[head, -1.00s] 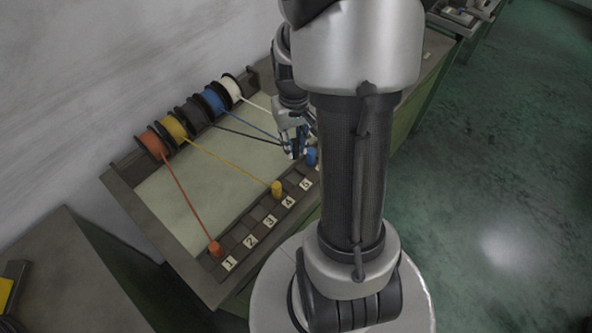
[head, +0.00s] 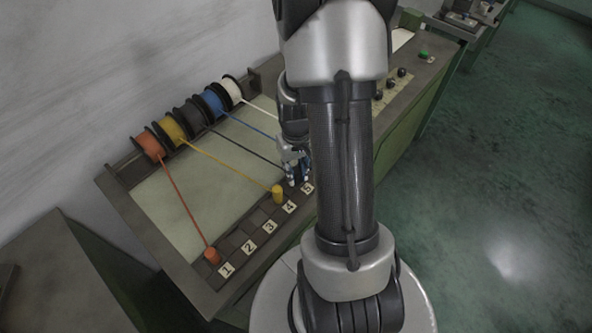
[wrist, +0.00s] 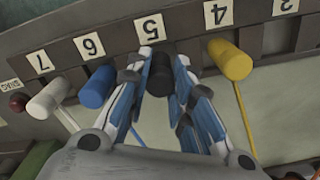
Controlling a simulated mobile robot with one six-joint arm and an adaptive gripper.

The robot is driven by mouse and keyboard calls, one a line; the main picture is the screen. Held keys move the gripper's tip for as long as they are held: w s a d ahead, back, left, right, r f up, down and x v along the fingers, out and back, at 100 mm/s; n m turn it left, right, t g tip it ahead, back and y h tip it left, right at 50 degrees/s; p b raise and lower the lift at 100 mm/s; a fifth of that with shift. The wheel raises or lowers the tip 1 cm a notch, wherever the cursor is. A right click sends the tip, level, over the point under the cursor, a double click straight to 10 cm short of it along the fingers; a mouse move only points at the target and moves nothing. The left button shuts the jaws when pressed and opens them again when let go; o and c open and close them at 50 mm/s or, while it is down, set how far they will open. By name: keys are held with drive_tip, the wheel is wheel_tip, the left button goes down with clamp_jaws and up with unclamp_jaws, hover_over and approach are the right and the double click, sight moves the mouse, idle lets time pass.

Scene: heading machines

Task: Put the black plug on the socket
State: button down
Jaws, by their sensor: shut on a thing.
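My gripper (wrist: 165,92) is shut on the black plug (wrist: 160,76), with blue-and-white fingers on either side of it. In the wrist view the plug is in line with the number 5 label (wrist: 150,29) on the dark socket strip (wrist: 186,48). The plug hides the socket under it, so I cannot tell whether it is seated. In the head view my gripper (head: 297,180) is low over the strip near labels 4 and 5. The black cable (head: 248,147) runs to it from the black spool (head: 191,115).
A yellow plug (wrist: 230,60) stands by label 4. A blue plug (wrist: 97,86) and a white plug (wrist: 50,98) stand by labels 6 and 7. An orange plug (head: 211,256) stands by label 1. Positions 2 and 3 look empty. Coloured cables cross the pale panel (head: 180,205).

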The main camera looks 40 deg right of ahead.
sight(296, 170)
drive_tip(key=shift+f, duration=0.1)
drive_tip(key=c, duration=1.4)
unclamp_jaws()
wheel_tip(296, 170, up, 11)
drive_tip(key=p, duration=0.4)
drive_tip(key=a+r+n+t, duration=0.2)
drive_tip(key=a+r, duration=0.7)
drive_tip(key=r, duration=0.3)
drive_tip(key=s+a+r+n+t, duration=0.1)
drive_tip(key=s+a+r, duration=0.1)
drive_tip(key=s+a, duration=0.1)
drive_tip(key=s+a+r, duration=0.3)
drive_tip(key=a, duration=0.1)
drive_tip(key=s+a+r+n+t, duration=0.1)
drive_tip(key=s+a+r, duration=0.1)
drive_tip(key=s+a, duration=0.1)
drive_tip(key=shift+s+a+r+n+t, duration=0.15)
drive_tip(key=shift+a+r+n+t, duration=0.15)
drive_tip(key=shift+a, duration=0.35)
